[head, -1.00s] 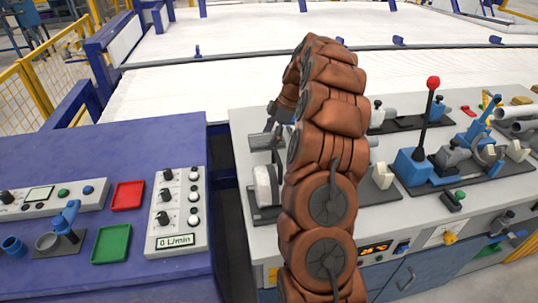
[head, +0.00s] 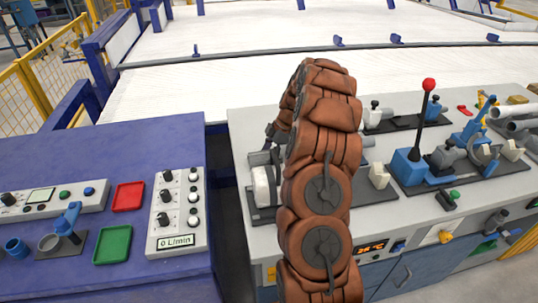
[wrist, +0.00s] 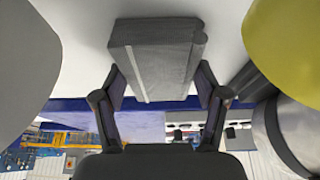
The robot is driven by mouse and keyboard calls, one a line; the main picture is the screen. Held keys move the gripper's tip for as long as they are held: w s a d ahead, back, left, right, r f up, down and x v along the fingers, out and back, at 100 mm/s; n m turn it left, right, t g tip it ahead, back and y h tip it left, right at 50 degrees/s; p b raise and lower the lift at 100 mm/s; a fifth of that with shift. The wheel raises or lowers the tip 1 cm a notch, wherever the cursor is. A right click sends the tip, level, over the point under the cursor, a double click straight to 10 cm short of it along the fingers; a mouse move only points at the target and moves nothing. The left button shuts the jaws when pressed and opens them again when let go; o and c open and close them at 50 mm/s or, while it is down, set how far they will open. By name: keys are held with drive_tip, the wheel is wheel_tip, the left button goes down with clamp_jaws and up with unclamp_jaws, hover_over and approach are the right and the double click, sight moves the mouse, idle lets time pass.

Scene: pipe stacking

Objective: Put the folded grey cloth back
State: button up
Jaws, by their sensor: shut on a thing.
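The folded grey cloth (wrist: 160,58) is in the wrist view, a thick grey block with pale stripes along it. My gripper (wrist: 162,84) has its two dark fingers on either side of the cloth and is shut on it. Beyond the cloth is a pale surface; I cannot tell whether the cloth touches it. In the head view my brown-covered arm bends down over the left part of the grey bench (head: 239,125). It hides most of my gripper and the cloth there.
A white block on a dark plate (head: 262,187) stands beside my arm. A red-knobbed lever (head: 429,85) and blue clamps stand to the right. A blue table (head: 100,155) with red and green trays is at left. In the wrist view a yellow thing (wrist: 285,45) is close at right.

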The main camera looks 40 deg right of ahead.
drive_tip(key=o, duration=1.1)
drive_tip(key=shift+r+p, duration=0.2)
drive_tip(key=shift+p, duration=0.15)
drive_tip(key=shift+d+r+b, duration=0.2)
drive_tip(key=shift+r+b, duration=0.1)
drive_tip(key=shift+b, duration=0.1)
drive_tip(key=b+v, duration=0.2)
drive_tip(key=v, duration=0.9)
drive_tip(key=shift+s+b, duration=0.1)
drive_tip(key=shift+b, duration=0.2)
drive_tip(key=shift+a, duration=0.1)
